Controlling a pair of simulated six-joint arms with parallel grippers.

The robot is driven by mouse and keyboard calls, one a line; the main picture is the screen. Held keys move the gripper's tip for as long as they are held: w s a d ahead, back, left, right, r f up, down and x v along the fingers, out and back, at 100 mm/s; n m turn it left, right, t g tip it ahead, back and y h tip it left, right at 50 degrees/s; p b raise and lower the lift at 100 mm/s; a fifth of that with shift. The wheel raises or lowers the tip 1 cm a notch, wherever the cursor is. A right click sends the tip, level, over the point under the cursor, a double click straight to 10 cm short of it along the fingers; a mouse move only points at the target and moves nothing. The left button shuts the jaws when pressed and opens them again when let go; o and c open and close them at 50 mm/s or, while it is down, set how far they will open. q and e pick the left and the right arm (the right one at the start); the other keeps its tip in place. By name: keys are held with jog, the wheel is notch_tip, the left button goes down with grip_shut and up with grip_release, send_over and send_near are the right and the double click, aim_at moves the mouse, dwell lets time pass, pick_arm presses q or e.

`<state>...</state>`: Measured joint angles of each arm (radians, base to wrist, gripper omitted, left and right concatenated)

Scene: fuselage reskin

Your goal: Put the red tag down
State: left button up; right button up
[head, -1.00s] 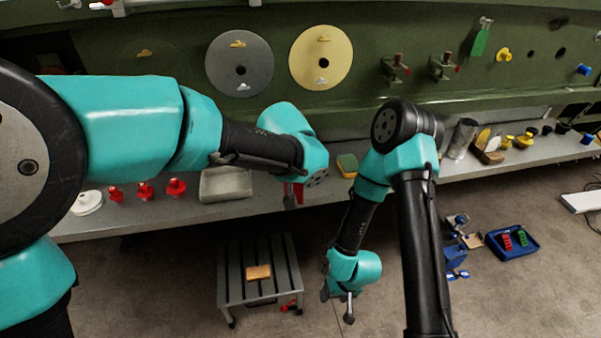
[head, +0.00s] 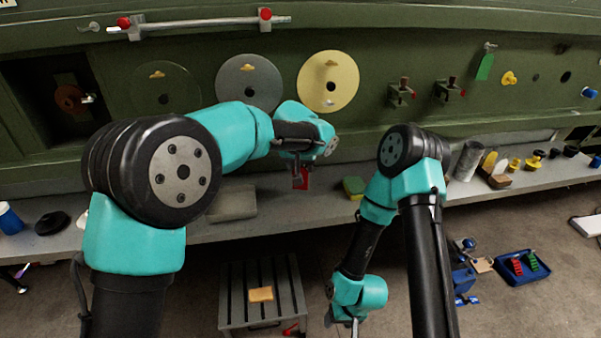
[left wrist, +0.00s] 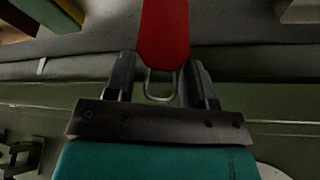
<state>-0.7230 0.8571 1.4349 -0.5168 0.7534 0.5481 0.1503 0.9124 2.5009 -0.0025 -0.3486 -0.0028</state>
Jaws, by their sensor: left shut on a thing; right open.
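The red tag (left wrist: 164,35) is a flat red strip with a metal wire loop at one end. In the left wrist view my left gripper (left wrist: 158,85) is shut on it at the loop, and the tag sticks out past the fingertips. In the head view the tag (head: 304,178) shows small and dark red at my left gripper (head: 299,182), in front of the grey bench's edge. Whether the tag touches the bench cannot be told. My right gripper (head: 343,322) hangs low beside the slatted stool, open and empty, cut by the bottom edge.
The grey bench (head: 290,215) runs below the green fuselage panel (head: 390,60). A grey block (head: 232,203) and a yellow-green sponge (head: 354,187) lie on it, with bare bench between. A green tag (head: 485,66) hangs on the panel. A blue tray (head: 522,268) sits on the floor.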

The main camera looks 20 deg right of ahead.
pick_arm(q)
jog(key=shift+w, duration=0.3)
jog(key=shift+f, duration=1.75)
jog(key=shift+f, duration=0.15)
jog(key=o, duration=0.9)
